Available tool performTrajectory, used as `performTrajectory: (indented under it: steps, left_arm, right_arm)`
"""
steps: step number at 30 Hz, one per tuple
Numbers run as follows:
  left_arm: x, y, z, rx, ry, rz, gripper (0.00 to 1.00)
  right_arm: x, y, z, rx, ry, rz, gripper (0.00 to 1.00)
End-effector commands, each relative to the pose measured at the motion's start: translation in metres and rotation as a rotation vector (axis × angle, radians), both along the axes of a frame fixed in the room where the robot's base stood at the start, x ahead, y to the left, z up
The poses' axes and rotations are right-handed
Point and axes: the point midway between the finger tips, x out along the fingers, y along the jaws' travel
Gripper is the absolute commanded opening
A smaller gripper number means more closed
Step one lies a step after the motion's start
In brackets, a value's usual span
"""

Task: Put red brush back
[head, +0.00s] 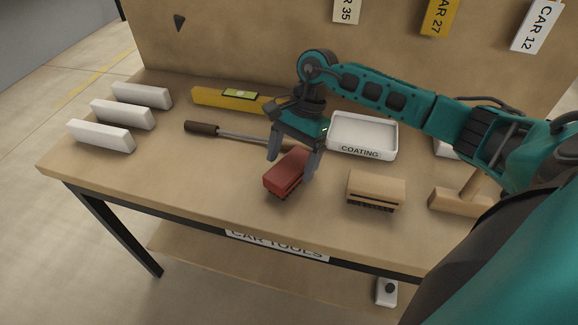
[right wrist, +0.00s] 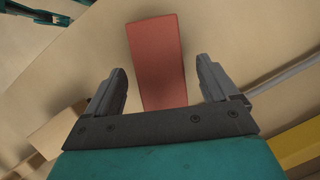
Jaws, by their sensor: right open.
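The red brush (head: 286,174) lies near the front middle of the wooden table, its red top up and dark bristles just showing below. My right gripper (head: 292,165) is above it with its fingers open, one on each side of the brush's far end. In the right wrist view the red brush (right wrist: 158,62) lies between and beyond the open fingers of my right gripper (right wrist: 162,85), with a gap on both sides. Whether the brush touches the table all along is hard to tell.
A tan brush (head: 375,190) and a wooden mallet (head: 460,200) lie to the right. A white tray marked COATING (head: 362,136) stands behind. A file with a brown handle (head: 203,128), a yellow level (head: 225,97) and white blocks (head: 122,114) lie left. The table's front-left is clear.

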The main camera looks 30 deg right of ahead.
Motion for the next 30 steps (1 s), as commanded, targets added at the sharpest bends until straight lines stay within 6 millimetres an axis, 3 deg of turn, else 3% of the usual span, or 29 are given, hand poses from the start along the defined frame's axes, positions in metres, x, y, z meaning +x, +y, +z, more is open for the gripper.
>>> performTrajectory:
  steps: [6, 12, 18, 30]
  left_arm:
    - [0.0, 0.0, -0.002, 0.0, 0.001, 0.0, 0.43]
    - [0.0, 0.0, -0.003, 0.0, 0.002, 0.0, 0.43]
    - [-0.001, 0.0, -0.003, 0.0, 0.002, 0.0, 0.43]
    - [-0.001, 0.0, -0.004, 0.001, 0.004, 0.0, 0.43]
  right_arm:
    - [0.007, -0.019, 0.047, -0.002, -0.004, -0.002, 0.87]
    - [0.01, -0.031, 0.077, -0.001, -0.001, -0.001, 0.87]
    - [0.011, -0.035, 0.089, 0.0, 0.001, -0.001, 0.87]
    - [0.011, -0.036, 0.089, 0.001, 0.001, 0.0, 0.87]
